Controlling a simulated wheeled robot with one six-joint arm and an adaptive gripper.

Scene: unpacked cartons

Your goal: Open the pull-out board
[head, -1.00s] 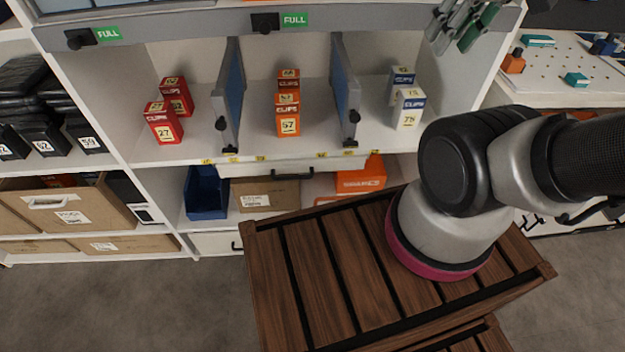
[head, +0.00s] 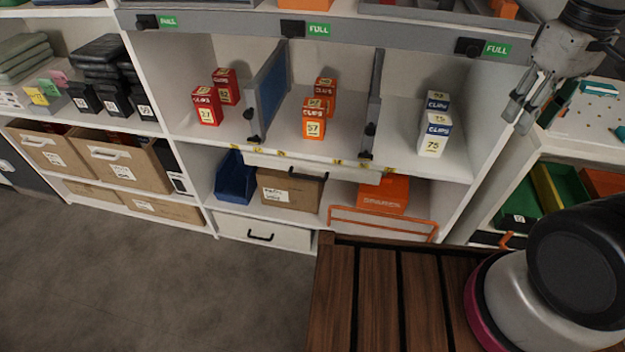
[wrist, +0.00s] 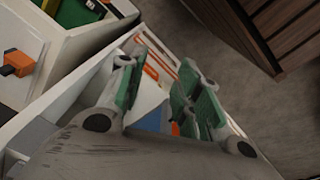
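The pull-out board (head: 270,165) shows in the head view as a pale strip just under the middle shelf edge. It has a black bar handle (head: 308,174) and looks pushed in. My gripper (head: 520,112) is at the upper right of the head view, in front of the shelf's right upright, well right of the handle and higher in the picture. Its fingers are apart with nothing between them. The wrist view shows the green-padded fingers (wrist: 155,97) spread, with parts of the shelf beyond. I cannot make out the board's handle there.
Red, orange and blue-white clip boxes (head: 433,135) stand on the shelf above the board. Below are a blue bin (head: 235,183), a carton (head: 285,192), an orange box (head: 383,195) and a white drawer (head: 230,224). Bare floor (head: 150,275) lies in front at left.

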